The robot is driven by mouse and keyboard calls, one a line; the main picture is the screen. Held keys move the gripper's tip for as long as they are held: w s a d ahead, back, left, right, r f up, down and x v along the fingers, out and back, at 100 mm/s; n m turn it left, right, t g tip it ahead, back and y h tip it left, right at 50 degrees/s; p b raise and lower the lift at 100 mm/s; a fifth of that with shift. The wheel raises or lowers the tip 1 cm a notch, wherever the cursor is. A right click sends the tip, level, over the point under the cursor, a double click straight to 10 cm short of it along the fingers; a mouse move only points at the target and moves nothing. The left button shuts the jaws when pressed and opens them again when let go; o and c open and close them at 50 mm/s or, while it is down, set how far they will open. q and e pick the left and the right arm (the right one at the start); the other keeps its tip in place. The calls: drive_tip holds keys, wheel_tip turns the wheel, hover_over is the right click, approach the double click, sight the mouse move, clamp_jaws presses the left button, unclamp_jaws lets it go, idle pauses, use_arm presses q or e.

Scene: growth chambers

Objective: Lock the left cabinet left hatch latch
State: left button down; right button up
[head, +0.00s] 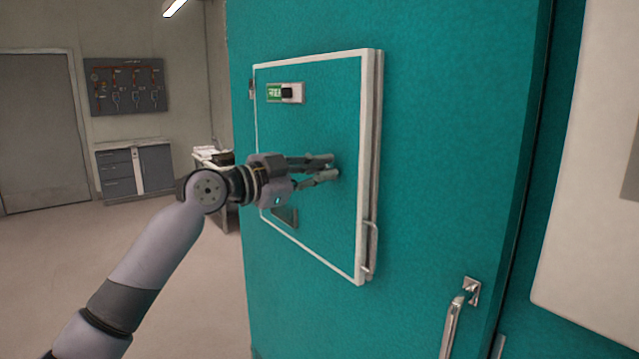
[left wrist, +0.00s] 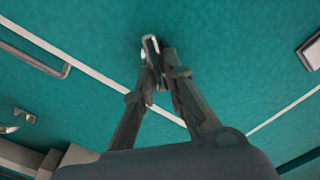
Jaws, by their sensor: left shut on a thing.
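The left hatch (head: 330,110) is a teal panel with a white rim on the front of the teal cabinet (head: 430,150). My left gripper (head: 334,167) reaches in from the left to the hatch's face, near its right side. In the left wrist view, the fingers (left wrist: 158,80) are closed on a small shiny metal piece, the latch (left wrist: 150,46), set against the teal surface. In the head view the fingers hide most of the latch, and I cannot tell its turn angle. My right gripper is not in view.
A wire handle (head: 372,248) stands at the hatch's lower right edge. A larger door handle (head: 458,312) is lower right. A small green-and-black display (head: 284,92) sits at the hatch's upper left. The floor (head: 130,240) to the left is clear.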

use_arm(q)
drive_tip(key=m+b, duration=0.1)
drive_tip(key=m, duration=0.1)
drive_tip(key=m+b, duration=0.1)
drive_tip(key=m, duration=0.1)
drive_tip(key=shift+s+d+f+m, duration=0.15)
drive_tip(key=shift+f+m, duration=0.15)
drive_tip(key=shift+f, duration=0.05)
drive_tip(key=m, duration=0.1)
drive_tip(key=m+b, duration=0.1)
drive_tip(key=m, duration=0.3)
drive_tip(key=shift+f, duration=0.3)
drive_tip(key=shift+m, duration=0.3)
drive_tip(key=c, duration=1.7)
unclamp_jaws()
drive_tip(key=shift+o, duration=0.3)
drive_tip(key=shift+s, duration=0.1)
drive_tip(key=v, duration=1.2)
